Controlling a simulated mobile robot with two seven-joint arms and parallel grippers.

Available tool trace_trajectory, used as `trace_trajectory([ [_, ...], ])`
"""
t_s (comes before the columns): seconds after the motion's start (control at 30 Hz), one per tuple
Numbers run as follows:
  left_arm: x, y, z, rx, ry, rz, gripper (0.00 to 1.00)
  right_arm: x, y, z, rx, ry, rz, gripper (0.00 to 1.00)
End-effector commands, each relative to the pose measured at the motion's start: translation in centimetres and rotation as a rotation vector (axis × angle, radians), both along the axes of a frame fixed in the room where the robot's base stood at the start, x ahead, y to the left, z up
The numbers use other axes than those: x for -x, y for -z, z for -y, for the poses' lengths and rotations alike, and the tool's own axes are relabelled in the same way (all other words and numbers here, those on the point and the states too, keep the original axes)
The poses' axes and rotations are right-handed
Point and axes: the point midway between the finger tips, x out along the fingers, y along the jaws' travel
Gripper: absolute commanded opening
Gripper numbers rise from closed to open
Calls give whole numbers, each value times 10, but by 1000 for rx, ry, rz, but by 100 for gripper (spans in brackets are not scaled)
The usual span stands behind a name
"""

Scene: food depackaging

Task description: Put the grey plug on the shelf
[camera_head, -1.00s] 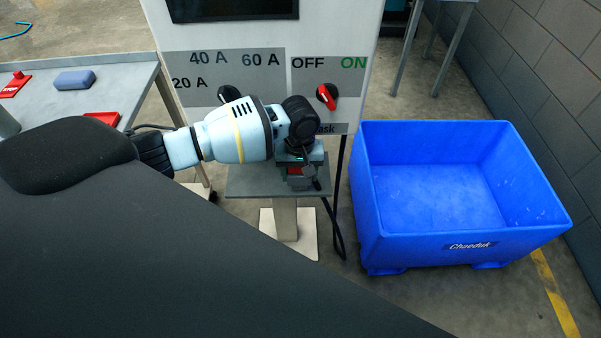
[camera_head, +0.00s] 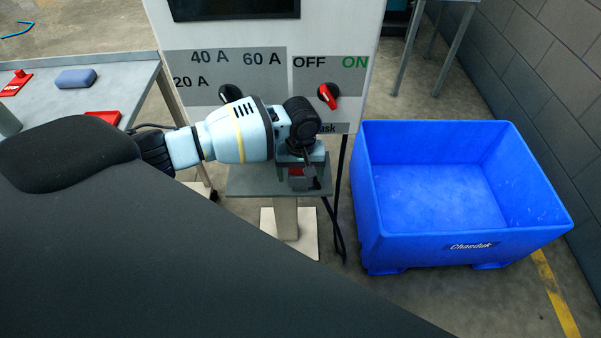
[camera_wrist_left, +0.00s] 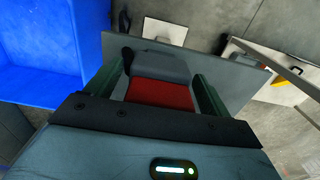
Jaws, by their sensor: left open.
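The grey plug (camera_head: 299,182) with its red face rests on the small grey shelf (camera_head: 245,181) in front of the white switch panel. My left gripper (camera_head: 305,172) is right above the plug in the head view. In the left wrist view, the plug's grey part (camera_wrist_left: 160,66) and red part (camera_wrist_left: 160,95) lie between the two dark green fingers of my open left gripper (camera_wrist_left: 158,80). Whether the fingers touch the plug I cannot tell. Part of the plug is hidden by the gripper. My right gripper is not in view.
The white panel (camera_head: 270,25) with a red OFF/ON knob (camera_head: 328,96) stands close behind the shelf. A blue crate (camera_head: 460,245) is on the floor to the right. A grey table (camera_head: 135,77) with red items stands at the left. Black cables (camera_head: 336,225) hang beside the shelf's post.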

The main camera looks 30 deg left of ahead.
Motion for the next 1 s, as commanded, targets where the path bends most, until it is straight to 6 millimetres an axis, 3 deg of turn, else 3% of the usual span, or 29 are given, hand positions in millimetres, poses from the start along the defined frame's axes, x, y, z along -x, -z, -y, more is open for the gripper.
trace_trajectory([
  [0.3, -1, -50, 0, 2, 0, 6, 82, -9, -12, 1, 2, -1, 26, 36],
  [0.5, -1, -70, 0, 2, -1, 2, 82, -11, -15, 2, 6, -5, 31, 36],
  [1.0, 3, -70, 3, 4, 14, -3, 82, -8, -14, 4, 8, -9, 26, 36],
])
